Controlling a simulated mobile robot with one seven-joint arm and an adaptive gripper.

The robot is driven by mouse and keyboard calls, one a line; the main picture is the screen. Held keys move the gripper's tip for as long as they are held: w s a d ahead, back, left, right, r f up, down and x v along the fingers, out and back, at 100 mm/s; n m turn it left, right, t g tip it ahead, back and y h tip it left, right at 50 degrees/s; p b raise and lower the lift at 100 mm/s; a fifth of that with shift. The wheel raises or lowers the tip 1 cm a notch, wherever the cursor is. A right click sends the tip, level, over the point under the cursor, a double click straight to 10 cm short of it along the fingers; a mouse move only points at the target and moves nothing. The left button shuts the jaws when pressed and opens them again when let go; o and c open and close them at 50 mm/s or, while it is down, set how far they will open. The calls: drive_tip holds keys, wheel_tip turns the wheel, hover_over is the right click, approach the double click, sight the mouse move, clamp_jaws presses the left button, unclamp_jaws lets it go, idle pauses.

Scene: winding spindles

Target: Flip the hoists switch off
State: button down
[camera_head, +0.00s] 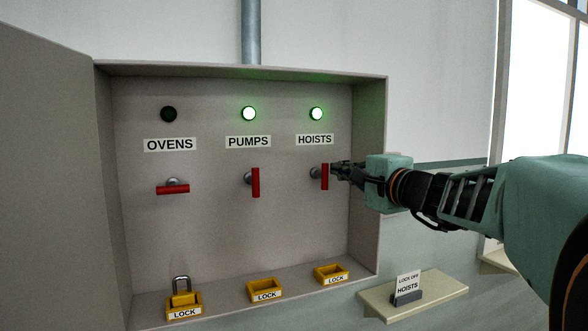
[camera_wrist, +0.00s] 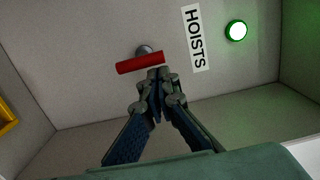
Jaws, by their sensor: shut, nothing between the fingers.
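The hoists switch has a red handle (camera_head: 325,176) that stands upright in the head view, under the HOISTS label (camera_head: 315,140). A green lamp (camera_head: 316,114) glows above it. My gripper (camera_head: 338,172) is shut and empty, just right of the handle. In the wrist view the red handle (camera_wrist: 140,64) lies across the picture on its grey knob, and my fingertips (camera_wrist: 160,72) are at its right end. They are very close to the handle; I cannot tell whether they touch it.
The pumps switch (camera_head: 255,182) is upright with a lit green lamp. The ovens switch (camera_head: 173,188) is horizontal with a dark lamp. Yellow lock trays (camera_head: 264,290) line the cabinet floor; the left one holds a padlock (camera_head: 182,290). A shelf (camera_head: 440,297) carries a "LOCK OFF HOISTS" card (camera_head: 408,284).

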sight(324, 170)
drive_tip(key=shift+b, duration=0.5)
drive_tip(key=shift+s+a+r+n+b, duration=0.15)
drive_tip(key=shift+n+b, duration=0.65)
drive_tip(key=shift+b, duration=0.4)
drive_tip(key=shift+w+a+r+n+b, duration=0.15)
drive_tip(key=shift+n+b, duration=0.65)
drive_tip(key=shift+b, duration=0.4)
drive_tip(key=shift+s+a+n+b, duration=0.1)
drive_tip(key=shift+s+n+b, duration=0.05)
drive_tip(key=shift+n+b, duration=0.2)
drive_tip(key=shift+s+a+n+b, duration=0.1)
drive_tip(key=shift+a+n+b, duration=0.2)
drive_tip(key=shift+n+b, duration=1.2)
drive_tip(key=shift+s+a+f+n+h+b, duration=0.15)
drive_tip(key=shift+a+n+b, duration=0.3)
drive_tip(key=shift+n+b, duration=1.5)
drive_tip(key=shift+s+a+r+n+h+b, duration=0.15)
drive_tip(key=shift+a+n+b, duration=0.25)
drive_tip(key=shift+n+b, duration=1.5)
drive_tip(key=shift+s+a+f+n+h+b, duration=0.15)
drive_tip(key=shift+a+n+b, duration=0.65)
drive_tip(key=shift+b, duration=1.9)
drive_tip(key=shift+d+n+b, duration=0.25)
drive_tip(key=shift+n+b, duration=0.15)
drive_tip(key=shift+n, duration=0.5)
